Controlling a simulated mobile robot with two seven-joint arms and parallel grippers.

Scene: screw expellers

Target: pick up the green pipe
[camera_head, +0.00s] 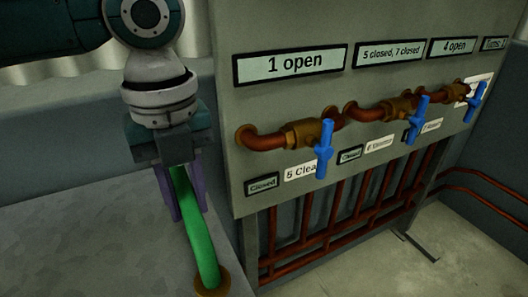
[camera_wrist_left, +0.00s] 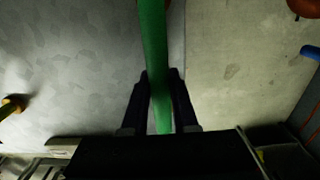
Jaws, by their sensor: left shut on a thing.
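The green pipe (camera_head: 196,226) hangs from between the fingers of my left gripper (camera_head: 182,200) in the head view and slants down to the right. A brass-coloured end (camera_head: 212,285) shows at its lower tip. In the left wrist view the green pipe (camera_wrist_left: 154,60) runs from the top edge down between the two dark fingers of my left gripper (camera_wrist_left: 160,80), which is shut on it. My right gripper is in neither view.
A grey panel (camera_head: 290,110) with copper pipes, blue valve handles (camera_head: 324,150) and labels such as "1 open" stands close to the right of my left gripper. A pale grey surface (camera_head: 90,240) lies below left. Red pipes (camera_head: 330,220) run below the panel.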

